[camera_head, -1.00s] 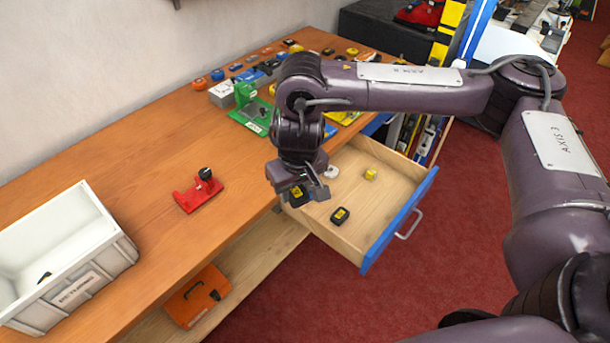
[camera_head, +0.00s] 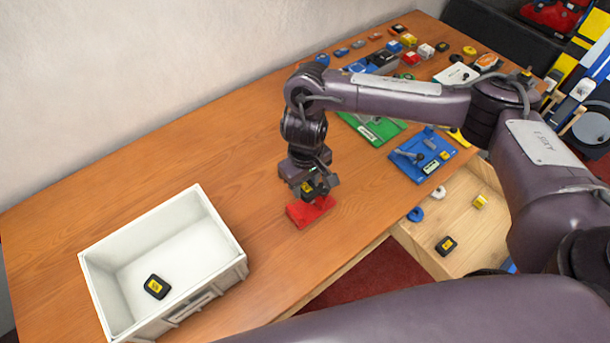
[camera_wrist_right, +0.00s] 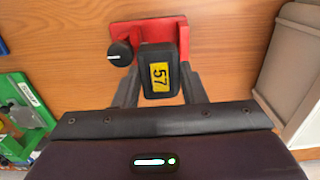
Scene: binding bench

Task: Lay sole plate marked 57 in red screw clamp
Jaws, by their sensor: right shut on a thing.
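My right gripper (camera_head: 314,192) is shut on a black sole plate (camera_wrist_right: 160,75) with a yellow label reading 57. In the right wrist view the plate sits between the two fingers, label facing the camera. The red screw clamp (camera_head: 302,214) lies on the bench directly under the gripper, partly hidden by it. In the right wrist view the red clamp (camera_wrist_right: 141,31) shows beyond the plate, with its black knob (camera_wrist_right: 120,53) left of the plate. The plate overlaps the clamp in that view; I cannot tell whether they touch. My left gripper is out of view.
A white bin (camera_head: 236,262) holding a black, yellow-labelled piece (camera_head: 157,286) stands left of the clamp. The open drawer (camera_head: 421,245) at right holds another such piece (camera_head: 446,245). Green (camera_head: 375,129) and blue (camera_head: 422,155) fixtures stand behind.

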